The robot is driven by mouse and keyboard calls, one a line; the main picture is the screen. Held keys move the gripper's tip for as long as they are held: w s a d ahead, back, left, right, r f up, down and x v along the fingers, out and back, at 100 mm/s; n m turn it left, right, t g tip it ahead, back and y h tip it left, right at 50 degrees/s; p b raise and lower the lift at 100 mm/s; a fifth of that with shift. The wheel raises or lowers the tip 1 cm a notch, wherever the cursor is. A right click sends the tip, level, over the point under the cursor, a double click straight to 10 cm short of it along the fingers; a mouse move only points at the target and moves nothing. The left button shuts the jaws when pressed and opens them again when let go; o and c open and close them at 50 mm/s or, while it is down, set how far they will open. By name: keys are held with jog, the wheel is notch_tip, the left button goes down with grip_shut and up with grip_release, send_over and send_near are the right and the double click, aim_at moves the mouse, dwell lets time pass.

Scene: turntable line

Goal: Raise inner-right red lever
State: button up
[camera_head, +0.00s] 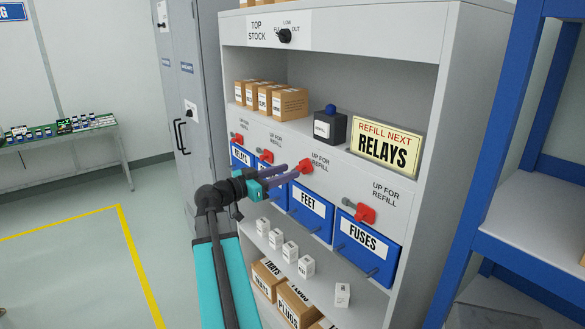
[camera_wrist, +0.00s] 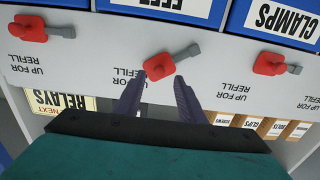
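The inner-right red lever (camera_head: 306,165) is on the grey cabinet front above the FEET bin (camera_head: 310,212). In the wrist view, which is upside down, its red handle (camera_wrist: 158,67) shows in the middle with its grey part to the right. It slants, red end toward the UP FOR REFILL text, while the levers on either side lie roughly level with the panel. My gripper (camera_head: 296,173) is at this lever. In the wrist view my gripper (camera_wrist: 158,84) has its two purple fingers apart, one on each side of the red handle. I cannot tell whether they touch it.
The FUSES lever (camera_head: 364,213) and the CLAMPS lever (camera_wrist: 268,64) flank it. Above is a shelf with brown boxes (camera_head: 287,103), a dark box (camera_head: 330,128) and a RELAYS sign (camera_head: 388,143). Small white boxes (camera_head: 306,266) stand below. A blue rack (camera_head: 505,130) is at right.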

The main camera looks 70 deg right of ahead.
aim_at(297, 168)
jog(key=shift+p+x, duration=0.6)
jog(key=shift+x, duration=1.2)
